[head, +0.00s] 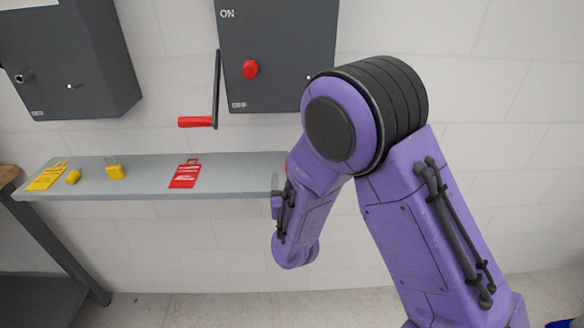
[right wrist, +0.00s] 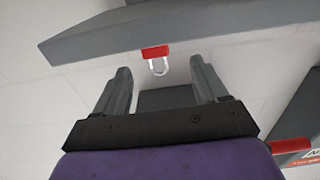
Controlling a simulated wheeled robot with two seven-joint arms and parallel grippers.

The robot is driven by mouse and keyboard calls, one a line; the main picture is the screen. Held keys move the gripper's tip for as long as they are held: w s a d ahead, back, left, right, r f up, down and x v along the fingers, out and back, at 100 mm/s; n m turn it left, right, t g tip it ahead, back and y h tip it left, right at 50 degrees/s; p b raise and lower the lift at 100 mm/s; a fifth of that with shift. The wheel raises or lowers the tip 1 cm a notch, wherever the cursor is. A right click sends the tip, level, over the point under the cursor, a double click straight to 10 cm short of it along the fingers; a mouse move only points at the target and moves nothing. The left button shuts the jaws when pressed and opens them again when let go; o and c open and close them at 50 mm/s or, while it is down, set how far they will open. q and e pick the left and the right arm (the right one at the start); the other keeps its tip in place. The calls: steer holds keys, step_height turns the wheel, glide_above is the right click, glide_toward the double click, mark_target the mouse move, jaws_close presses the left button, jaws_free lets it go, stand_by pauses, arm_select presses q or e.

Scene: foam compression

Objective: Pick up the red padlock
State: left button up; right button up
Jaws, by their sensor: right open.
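The red padlock (right wrist: 155,52) shows in the right wrist view, with its pale shackle pointing down in the picture. It is against the edge of the grey shelf (right wrist: 100,38). My right gripper (right wrist: 161,80) is open, its two dark fingers pointing toward the padlock. The padlock appears between and just beyond the fingertips, with gaps on both sides. I cannot tell the exact distance. My left gripper is in neither view.
On the shelf lie a red tag (head: 185,174), a yellow tag (head: 47,177) and two yellow padlocks (head: 115,168) (head: 74,177). Above it is a grey box (head: 283,50) with a red knob (head: 250,69) and a red-handled lever (head: 196,122). Another grey box (head: 75,55) hangs left.

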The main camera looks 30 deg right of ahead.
steer(key=x, duration=0.2)
steer(key=p+x, duration=0.1)
steer(key=x, duration=0.3)
steer(key=shift+s+d+r+p, duration=0.25)
steer(key=shift+r+p, duration=0.1)
steer(key=shift+p, duration=0.05)
steer(key=shift+w+d+f, duration=0.15)
steer(key=shift+w+f, duration=0.05)
steer(key=shift+w, duration=0.05)
steer(key=shift+r, duration=0.1)
steer(key=shift+s, duration=0.15)
steer(key=c, duration=1.3)
steer(key=shift+r, duration=0.45)
steer(key=r, duration=0.3)
steer(key=shift+a, duration=0.25)
steer(key=shift+s+a+r+p, duration=0.3)
steer(key=shift+s+a+r, duration=2.05)
steer(key=shift+s, duration=0.15)
steer(key=shift+s+a+r+p, duration=0.3)
steer(key=shift+s+a+r, duration=2)
steer(key=shift+s, duration=0.25)
